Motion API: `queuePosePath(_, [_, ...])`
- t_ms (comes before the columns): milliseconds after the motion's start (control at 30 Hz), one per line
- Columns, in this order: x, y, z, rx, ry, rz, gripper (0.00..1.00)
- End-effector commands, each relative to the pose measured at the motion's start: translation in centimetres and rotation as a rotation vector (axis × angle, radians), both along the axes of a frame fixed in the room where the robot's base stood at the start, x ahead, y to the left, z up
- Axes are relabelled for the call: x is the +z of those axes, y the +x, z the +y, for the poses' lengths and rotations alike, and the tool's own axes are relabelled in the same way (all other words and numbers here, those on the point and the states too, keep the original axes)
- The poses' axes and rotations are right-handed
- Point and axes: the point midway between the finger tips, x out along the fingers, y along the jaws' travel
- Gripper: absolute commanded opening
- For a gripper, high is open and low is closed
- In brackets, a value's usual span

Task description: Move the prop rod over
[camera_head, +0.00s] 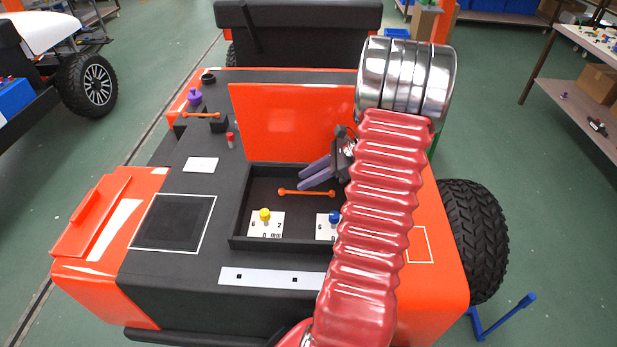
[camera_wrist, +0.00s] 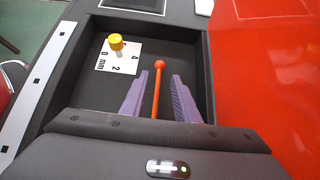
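An orange rod (camera_head: 306,193) with ball ends lies across the open black compartment (camera_head: 240,212) of the cart. A similar orange rod (camera_head: 201,115) sits at the back left of the cart, by a small black block. I cannot tell from its look which one is the prop rod. My gripper (camera_head: 301,178) is open, its purple fingers reaching over the compartment. In the wrist view the fingers (camera_wrist: 160,74) are on either side of the compartment's rod (camera_wrist: 157,92), with a gap on both sides. The rod's near end is hidden by my gripper's body.
An upright orange panel (camera_head: 290,120) stands behind the compartment. A yellow knob (camera_head: 265,214) and a blue knob (camera_head: 334,217) stand on white cards inside it. A purple knob (camera_head: 194,97) and a red piece (camera_head: 230,140) are at the back left. The dark top left of the compartment is mostly clear.

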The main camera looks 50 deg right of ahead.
Motion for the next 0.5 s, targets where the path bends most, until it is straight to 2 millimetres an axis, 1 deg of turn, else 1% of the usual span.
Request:
queuePosePath(267, [-0.6,0.6,0.5,0.004,0.000,0.000,0.28])
queuePosePath(500, [-2.1,2.0,1.6,0.003,0.002,0.002,0.28])
